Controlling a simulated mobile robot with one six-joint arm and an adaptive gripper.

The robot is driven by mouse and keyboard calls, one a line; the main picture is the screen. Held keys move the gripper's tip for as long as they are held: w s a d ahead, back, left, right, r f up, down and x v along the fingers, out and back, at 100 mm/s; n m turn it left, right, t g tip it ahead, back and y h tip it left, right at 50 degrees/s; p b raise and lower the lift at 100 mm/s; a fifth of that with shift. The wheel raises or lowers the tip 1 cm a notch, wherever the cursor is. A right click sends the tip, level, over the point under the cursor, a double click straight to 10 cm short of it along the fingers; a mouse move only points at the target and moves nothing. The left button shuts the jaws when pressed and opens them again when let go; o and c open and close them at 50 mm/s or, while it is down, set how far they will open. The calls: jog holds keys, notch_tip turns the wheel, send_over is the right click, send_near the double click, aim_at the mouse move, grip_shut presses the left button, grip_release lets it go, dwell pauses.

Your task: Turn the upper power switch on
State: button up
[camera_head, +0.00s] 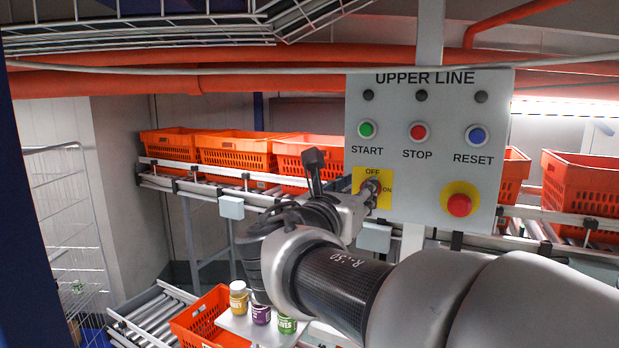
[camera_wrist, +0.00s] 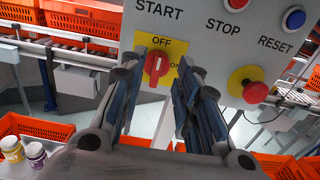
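The upper line panel (camera_head: 420,110) is a grey plate with labelled buttons. Its power switch (camera_wrist: 157,68) is a red rotary knob on a yellow plate (camera_head: 358,177) marked OFF at the top and ON at the right. In the wrist view the knob's pale bar stands roughly upright, in line with OFF. My gripper (camera_wrist: 165,75) is open, with one finger on each side of the knob. Contact between fingers and knob cannot be told. In the head view my gripper (camera_head: 371,190) reaches the plate and hides most of the knob.
Green start (camera_head: 367,130), red stop (camera_head: 418,132) and blue reset (camera_head: 477,135) buttons sit above. A red emergency button (camera_head: 459,205) is right of the switch. Orange totes (camera_head: 235,152) line the conveyor behind. Several jars (camera_head: 261,314) stand low in front.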

jog(key=x, duration=0.5)
jog(key=shift+w+d+p, duration=0.1)
jog(key=shift+w+p, duration=0.15)
jog(key=shift+p, duration=0.15)
jog(key=shift+c, duration=0.4)
grip_shut()
